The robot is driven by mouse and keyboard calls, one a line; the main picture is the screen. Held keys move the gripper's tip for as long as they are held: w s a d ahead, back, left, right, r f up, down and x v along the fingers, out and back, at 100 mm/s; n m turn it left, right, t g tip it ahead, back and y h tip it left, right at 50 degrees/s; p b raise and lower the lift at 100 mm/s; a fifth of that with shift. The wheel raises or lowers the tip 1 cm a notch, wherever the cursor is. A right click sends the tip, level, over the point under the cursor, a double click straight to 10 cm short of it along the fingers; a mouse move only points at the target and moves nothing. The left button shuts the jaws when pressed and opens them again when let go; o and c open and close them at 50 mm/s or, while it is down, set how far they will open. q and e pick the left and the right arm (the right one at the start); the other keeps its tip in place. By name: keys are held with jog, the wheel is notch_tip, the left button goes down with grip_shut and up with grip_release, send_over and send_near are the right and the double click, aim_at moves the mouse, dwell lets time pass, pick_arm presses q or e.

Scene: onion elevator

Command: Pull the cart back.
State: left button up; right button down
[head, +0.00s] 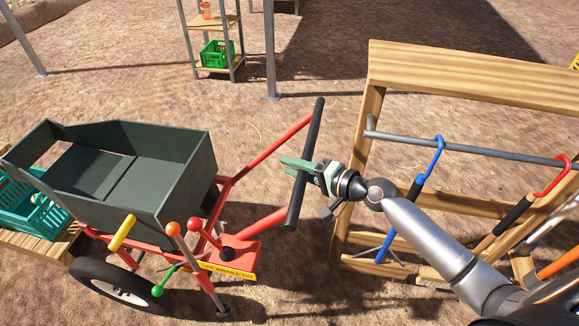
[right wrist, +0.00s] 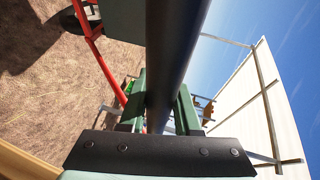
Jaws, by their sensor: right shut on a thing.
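The cart has a dark green tub (head: 170,165), a red frame (head: 262,150) and a black crossbar handle (head: 306,160) on its right. My right gripper (head: 303,165) is shut on the middle of the black handle. In the right wrist view the handle (right wrist: 176,60) runs between the green fingers (right wrist: 160,112). The cart stands on a black wheel (head: 120,288). Levers with yellow, orange, red and green knobs (head: 191,228) rise at its near side. My left gripper is not in view.
A wooden rack (head: 470,75) with hanging tools stands right of the handle, close to my right arm. A teal crate (head: 35,215) sits on wooden slats at the left. A shelf with a green crate (head: 217,54) and metal posts (head: 270,50) stand behind. Sandy ground between is bare.

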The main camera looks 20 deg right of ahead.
jog(key=shift+s+d, duration=0.1)
jog(key=shift+d, duration=0.2)
jog(key=shift+f, duration=0.1)
jog(key=c, duration=1)
grip_release()
jog(key=shift+o, duration=1.4)
jog(key=shift+s+d, duration=0.15)
jog(key=shift+o, duration=0.5)
